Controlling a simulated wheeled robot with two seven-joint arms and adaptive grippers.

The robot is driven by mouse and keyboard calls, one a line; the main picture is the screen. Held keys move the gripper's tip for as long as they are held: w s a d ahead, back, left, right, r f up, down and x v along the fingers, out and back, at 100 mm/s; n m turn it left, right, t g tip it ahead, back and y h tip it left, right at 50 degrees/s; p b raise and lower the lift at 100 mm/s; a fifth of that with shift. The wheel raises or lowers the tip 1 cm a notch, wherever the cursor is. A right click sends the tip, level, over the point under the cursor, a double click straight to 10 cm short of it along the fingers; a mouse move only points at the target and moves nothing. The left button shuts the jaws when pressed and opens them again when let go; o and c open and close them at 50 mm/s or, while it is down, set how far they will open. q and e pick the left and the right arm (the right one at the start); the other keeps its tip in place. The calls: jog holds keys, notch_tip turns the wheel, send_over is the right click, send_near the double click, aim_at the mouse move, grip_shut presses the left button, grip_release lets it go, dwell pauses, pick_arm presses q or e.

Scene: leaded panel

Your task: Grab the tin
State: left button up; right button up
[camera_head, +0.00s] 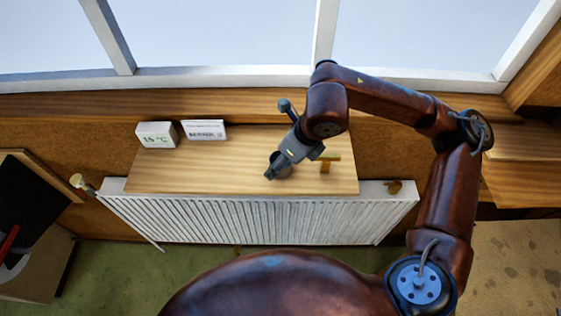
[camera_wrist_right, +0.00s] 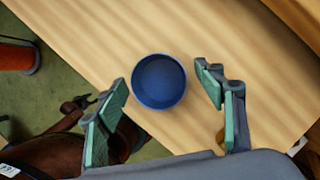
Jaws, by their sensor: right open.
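The tin (camera_wrist_right: 159,82) is a round, dark blue, open-topped vessel standing on the wooden shelf board (camera_head: 220,170). My right gripper (camera_wrist_right: 166,92) is open above the board in the right wrist view. One finger is on each side of the tin, with a gap on both sides. In the head view my right gripper (camera_head: 272,172) points down at the board and mostly hides the tin. My left gripper does not show.
A white 15 °C display (camera_head: 156,134) and a white label card (camera_head: 204,130) stand at the board's back left. A small orange and yellow-green object (camera_head: 327,163) is right of the gripper. A white radiator (camera_head: 250,220) is below the board. The board's left half is clear.

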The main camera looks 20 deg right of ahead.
jog(key=shift+w+f, duration=0.1)
jog(key=shift+f, duration=0.2)
jog(key=c, duration=1.1)
jog(key=shift+c, duration=0.7)
